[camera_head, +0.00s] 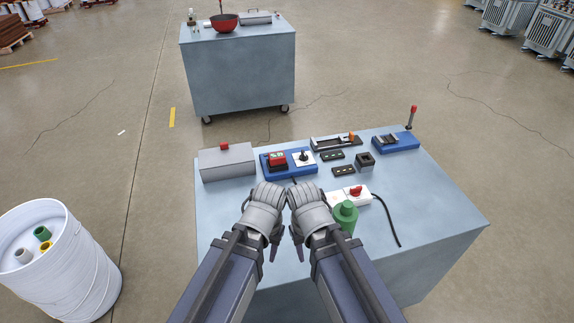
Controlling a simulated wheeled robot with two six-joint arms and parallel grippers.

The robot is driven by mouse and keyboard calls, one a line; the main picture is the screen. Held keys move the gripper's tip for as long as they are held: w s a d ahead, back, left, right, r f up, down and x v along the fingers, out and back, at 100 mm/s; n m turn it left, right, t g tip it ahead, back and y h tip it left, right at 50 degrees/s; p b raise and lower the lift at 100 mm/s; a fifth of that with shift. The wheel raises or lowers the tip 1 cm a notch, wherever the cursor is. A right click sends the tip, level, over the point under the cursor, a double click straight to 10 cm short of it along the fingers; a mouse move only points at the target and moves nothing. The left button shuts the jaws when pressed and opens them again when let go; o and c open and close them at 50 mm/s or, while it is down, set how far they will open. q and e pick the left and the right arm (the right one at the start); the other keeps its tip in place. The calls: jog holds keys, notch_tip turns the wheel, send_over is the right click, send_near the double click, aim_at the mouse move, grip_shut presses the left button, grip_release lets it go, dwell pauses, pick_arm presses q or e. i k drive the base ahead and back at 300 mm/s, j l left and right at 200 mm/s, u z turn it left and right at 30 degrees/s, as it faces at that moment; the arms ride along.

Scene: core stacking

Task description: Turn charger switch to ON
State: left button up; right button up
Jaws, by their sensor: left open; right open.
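A white box with a red switch (355,191) and a black cable lies on the workbench, just right of my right gripper. A blue base (289,174) farther back carries a red switch block (278,160) and a white plate with a black knob (303,157). I cannot tell which of these is the charger switch, nor read any ON or OFF marking. My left gripper (268,190) and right gripper (302,190) are side by side in front of the blue base, open, with nothing visible in them. The grippers hide part of the bench.
A green bottle-like object (345,215) stands close to my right gripper. A grey box with a red knob (227,162) is at the back left. A blue fixture (396,143) is at the back right. The workbench (440,210) is clear on its right side.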

aim_at(303, 157)
jog(key=l, duration=1.8)
jog(key=i+j, duration=0.3)
jog(key=j, duration=0.15)
